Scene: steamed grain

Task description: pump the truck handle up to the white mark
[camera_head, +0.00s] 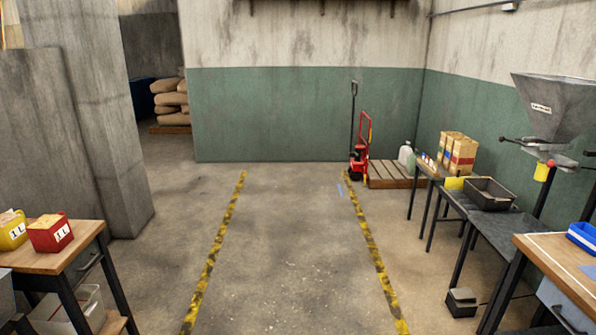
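A red pallet truck (360,160) stands by the far wall, right of the picture's middle, beside a low wooden pallet. Its black handle (353,115) rises almost upright at the left of the truck's red frame (366,130). The white mark cannot be made out at this distance. Neither of my grippers shows in the head view. The truck is well across the room from me.
Two yellow-black floor lines (215,255) and (372,250) bound a clear lane. Work tables with a hopper (553,105) stand right; a table with red and yellow bins (50,233) and a concrete pillar (95,120) stand left. A wooden pallet (385,182) adjoins the truck.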

